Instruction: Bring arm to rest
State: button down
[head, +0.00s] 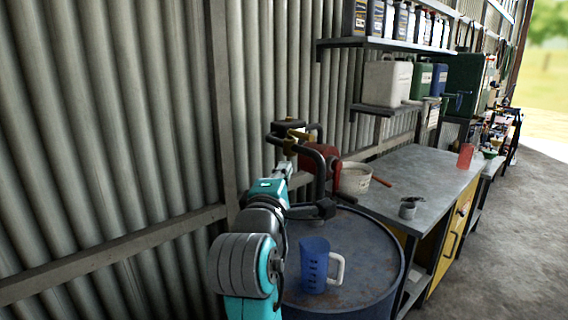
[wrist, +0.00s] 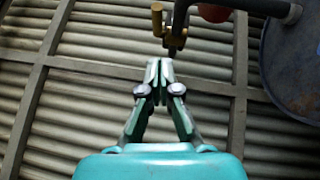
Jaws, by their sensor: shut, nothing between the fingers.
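My arm rises at the lower middle of the head view, in front of the corrugated wall. My gripper (wrist: 158,72) is shut with its fingertips together and nothing between them. In the head view my gripper (head: 287,168) is small and partly lost against the pump behind it. In the wrist view the fingertips point at a brass fitting (wrist: 158,20) on a dark pipe, with a gap that I cannot judge. A blue jug (head: 314,266) with a white handle stands upright on the drum (head: 362,262), apart from my gripper.
A hand pump with a red body (head: 318,163) and dark pipes stands on the drum close to my gripper. A workbench (head: 425,175) with a pale bucket (head: 354,180) is to the right. Shelves of cans hang above. The concrete floor (head: 500,250) at right is clear.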

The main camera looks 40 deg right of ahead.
jog(key=shift+s+a, duration=0.2)
jog(key=shift+s, duration=0.05)
jog(key=shift+f, duration=0.1)
jog(key=s+a+f+n+t+y, duration=0.1)
jog(key=a+f+t+y, duration=0.25)
jog(key=f, duration=0.85)
jog(key=s+a+f+n+t+y, duration=0.15)
jog(key=a+f+y, duration=0.35)
jog(key=f, duration=0.8)
jog(key=s+a+f+m+y, duration=0.2)
jog(key=s+a+f+y, duration=0.3)
jog(key=s+f, duration=0.65)
jog(key=s+a+f+m+g+y, duration=0.1)
jog(key=s+m, duration=0.4)
jog(key=s, duration=0.7)
jog(key=s+a+f+m+g+y, duration=0.1)
jog(key=s+a+f+m, duration=0.1)
jog(key=s, duration=1)
jog(key=f+m, duration=0.1)
jog(key=m, duration=0.1)
jog(key=shift+s+a+f+m, duration=0.15)
jog(key=shift+s+f+m, duration=0.15)
jog(key=shift+s+m, duration=0.1)
